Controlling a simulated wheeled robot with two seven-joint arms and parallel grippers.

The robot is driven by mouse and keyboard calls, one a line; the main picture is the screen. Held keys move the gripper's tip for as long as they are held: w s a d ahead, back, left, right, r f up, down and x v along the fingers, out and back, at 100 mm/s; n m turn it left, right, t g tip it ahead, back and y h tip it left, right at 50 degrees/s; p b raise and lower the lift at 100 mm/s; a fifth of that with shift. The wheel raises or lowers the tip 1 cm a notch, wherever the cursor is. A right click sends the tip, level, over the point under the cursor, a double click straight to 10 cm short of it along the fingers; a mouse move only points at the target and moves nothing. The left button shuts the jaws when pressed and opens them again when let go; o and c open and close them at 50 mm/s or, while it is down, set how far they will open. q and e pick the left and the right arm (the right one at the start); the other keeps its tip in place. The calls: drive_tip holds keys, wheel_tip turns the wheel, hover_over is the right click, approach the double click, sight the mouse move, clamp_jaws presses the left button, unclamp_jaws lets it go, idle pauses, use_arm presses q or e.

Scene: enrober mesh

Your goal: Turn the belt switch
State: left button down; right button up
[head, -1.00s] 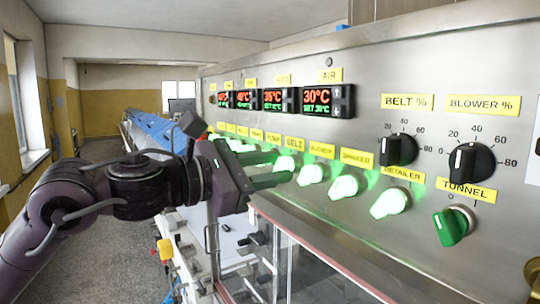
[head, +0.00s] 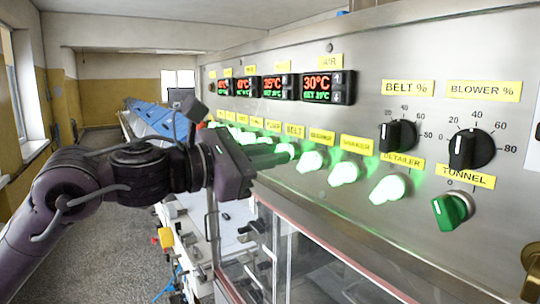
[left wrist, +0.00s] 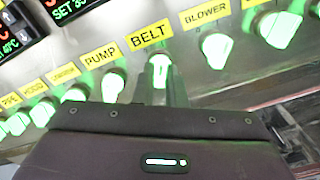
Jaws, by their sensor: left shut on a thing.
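The belt switch (head: 285,150) is a glowing green knob under the yellow BELT label (head: 293,130), in the row of lit knobs on the steel panel. In the left wrist view the belt switch (left wrist: 160,68) stands straight ahead, lit, with its handle roughly upright in the picture. My left gripper (head: 276,156) reaches it from the left and is shut on it; the fingers (left wrist: 163,92) also show in the left wrist view. The fingers hide part of the knob in the head view. My right gripper is not in view.
Lit knobs sit close on both sides, with the pump knob (left wrist: 112,86) and blower knob (left wrist: 216,48) as neighbours. The BELT % dial (head: 398,136) and tunnel knob (head: 453,210) are further right. A clear-walled housing (head: 290,258) lies below the panel.

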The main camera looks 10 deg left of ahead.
use_arm(q)
drive_tip(key=n+b, duration=0.1)
drive_tip(key=n, duration=1)
drive_tip(key=shift+r, duration=0.1)
drive_tip(key=shift+n, duration=0.3)
idle(0.4)
drive_tip(key=c, duration=1.5)
unclamp_jaws()
drive_tip(key=b+v, duration=0.4)
drive_tip(key=v, duration=0.3)
drive_tip(key=shift+s+a, duration=0.3)
drive_tip(key=shift+s, duration=0.05)
